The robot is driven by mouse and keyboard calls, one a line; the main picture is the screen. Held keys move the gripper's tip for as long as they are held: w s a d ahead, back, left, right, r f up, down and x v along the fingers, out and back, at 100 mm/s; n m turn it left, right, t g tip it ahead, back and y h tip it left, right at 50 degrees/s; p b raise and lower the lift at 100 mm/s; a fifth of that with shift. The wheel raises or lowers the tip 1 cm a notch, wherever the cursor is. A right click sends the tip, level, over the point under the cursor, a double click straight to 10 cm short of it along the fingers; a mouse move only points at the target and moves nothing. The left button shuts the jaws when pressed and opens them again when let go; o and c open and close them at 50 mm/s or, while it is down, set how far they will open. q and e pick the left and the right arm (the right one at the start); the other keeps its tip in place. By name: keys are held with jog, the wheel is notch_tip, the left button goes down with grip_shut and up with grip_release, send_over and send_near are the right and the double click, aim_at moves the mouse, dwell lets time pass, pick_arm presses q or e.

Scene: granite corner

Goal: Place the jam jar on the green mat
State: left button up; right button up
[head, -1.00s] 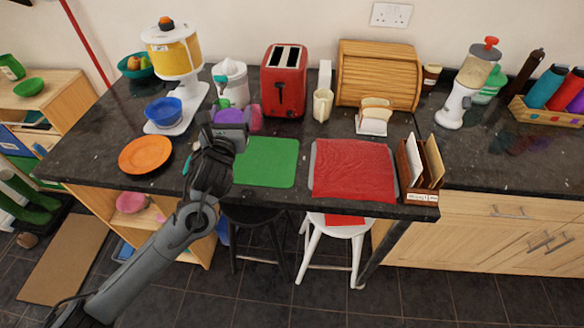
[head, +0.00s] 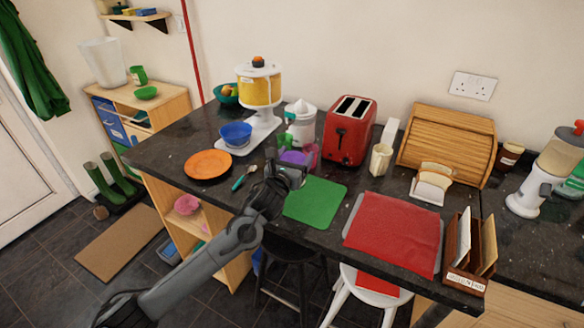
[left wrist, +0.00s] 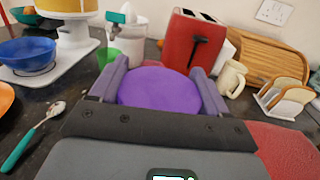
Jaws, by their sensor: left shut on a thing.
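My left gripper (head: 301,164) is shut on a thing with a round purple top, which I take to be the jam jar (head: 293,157). In the left wrist view the purple top (left wrist: 158,87) fills the gap between the two mauve fingers (left wrist: 160,82); the body below it is hidden. The green mat (head: 315,204) lies flat on the dark counter, bare where it shows, just nearer the front edge than the gripper. I cannot tell whether the jar touches the counter. My right gripper is not in view.
A red toaster (head: 347,132) stands behind and right of the gripper, with a cream mug (head: 380,160) beside it. A red mat (head: 393,232) lies right of the green mat.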

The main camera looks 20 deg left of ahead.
pick_arm(q)
jog(key=w+a+f, duration=0.1)
jog(key=w+a, duration=0.1)
jog(key=shift+w+a+f, duration=0.15)
jog(key=shift+w+f, duration=0.25)
jog(key=shift+w+a+f, duration=0.1)
jog(key=shift+w+f, duration=0.05)
jog(key=shift+f, duration=2)
jog(key=shift+f, duration=0.1)
jog(key=o, duration=0.9)
jog(key=shift+f, duration=0.2)
jog(key=shift+c, duration=0.2)
jog(key=o, duration=0.4)
jog(key=shift+o, duration=0.2)
jog(key=shift+r, duration=0.15)
